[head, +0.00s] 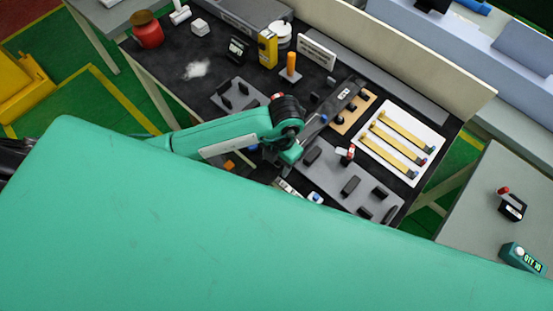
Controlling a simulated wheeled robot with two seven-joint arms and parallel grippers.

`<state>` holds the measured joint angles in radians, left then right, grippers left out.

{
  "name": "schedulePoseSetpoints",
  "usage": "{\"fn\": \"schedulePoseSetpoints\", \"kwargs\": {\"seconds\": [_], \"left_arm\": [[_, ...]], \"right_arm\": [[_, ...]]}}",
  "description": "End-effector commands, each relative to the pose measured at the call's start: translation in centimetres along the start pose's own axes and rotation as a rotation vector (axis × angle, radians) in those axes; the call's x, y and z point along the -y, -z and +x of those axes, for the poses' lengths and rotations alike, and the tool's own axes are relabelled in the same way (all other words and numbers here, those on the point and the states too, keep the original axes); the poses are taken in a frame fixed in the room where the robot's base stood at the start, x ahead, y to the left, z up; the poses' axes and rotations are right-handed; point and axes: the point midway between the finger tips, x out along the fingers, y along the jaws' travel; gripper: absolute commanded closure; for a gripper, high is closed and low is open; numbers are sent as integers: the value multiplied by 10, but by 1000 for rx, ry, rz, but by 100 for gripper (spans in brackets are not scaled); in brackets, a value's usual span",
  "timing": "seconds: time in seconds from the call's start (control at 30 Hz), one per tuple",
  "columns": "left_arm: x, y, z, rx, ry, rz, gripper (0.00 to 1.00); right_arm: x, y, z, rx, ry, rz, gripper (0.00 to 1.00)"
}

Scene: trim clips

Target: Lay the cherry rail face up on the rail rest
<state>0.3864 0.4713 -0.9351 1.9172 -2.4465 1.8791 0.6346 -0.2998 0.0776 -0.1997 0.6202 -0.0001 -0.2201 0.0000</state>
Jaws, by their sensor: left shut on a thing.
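My left gripper (290,156) is low over the middle of the dark bench, partly hidden by its own wrist. It appears shut on a long grey rail (316,126), which runs up and right from the jaws. I cannot make out a cherry mark or which face is up. A large grey plate with several black blocks (321,175) lies just right of the gripper. A smaller grey plate with black blocks (238,95) lies farther up and left. I cannot tell which is the rail rest. My right gripper is not in view.
A white tray (435,130) holds three yellow strips at the right. A tan block (347,127) lies beside it. A yellow box (267,48), an orange post (291,66) and a red pot (148,34) stand farther back. A raised panel (400,55) borders the bench.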

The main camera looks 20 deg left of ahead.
Motion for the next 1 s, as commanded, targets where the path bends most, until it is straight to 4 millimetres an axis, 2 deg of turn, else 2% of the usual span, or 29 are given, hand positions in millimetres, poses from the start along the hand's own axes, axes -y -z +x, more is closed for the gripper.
{"fn": "schedulePoseSetpoints", "kwargs": {"seconds": [0.37, 0.4, 0.5, 0.83, 1.0], "left_arm": [[0, -2, 6, 2, 0, 1, 82], [0, -1, 6, 1, 0, 1, 44], [0, -1, 5, 1, 0, 1, 24], [0, -1, 3, 1, 1, 1, 24], [0, -2, -12, 6, 1, 3, 24]], "right_arm": [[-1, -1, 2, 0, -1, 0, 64], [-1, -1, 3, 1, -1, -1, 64], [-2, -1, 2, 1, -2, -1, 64], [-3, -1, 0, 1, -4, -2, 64], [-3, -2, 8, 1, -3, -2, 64]]}}
